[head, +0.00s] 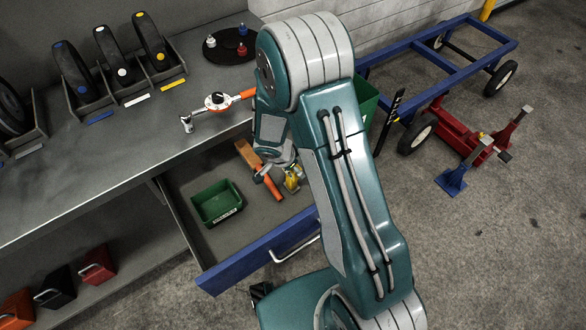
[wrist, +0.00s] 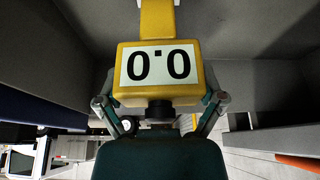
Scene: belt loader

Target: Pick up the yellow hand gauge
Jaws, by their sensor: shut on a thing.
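The yellow hand gauge (wrist: 160,75) fills the upper middle of the wrist view, its white display reading 0.0 and facing the camera. My gripper (wrist: 162,103) has one finger on each side of the gauge body and is shut on it. In the head view the yellow of the gauge (head: 293,179) shows small beside my gripper (head: 284,175), over the open drawer (head: 262,222). My arm hides part of the gripper there. I cannot tell whether the gauge touches the drawer floor.
A green bin (head: 217,202) and an orange-handled item (head: 269,186) lie in the drawer. Its blue front (head: 258,255) stands out from the bench. A tool with a round dial (head: 217,101) lies on the bench top (head: 130,150). A blue cart (head: 435,45) stands at the right.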

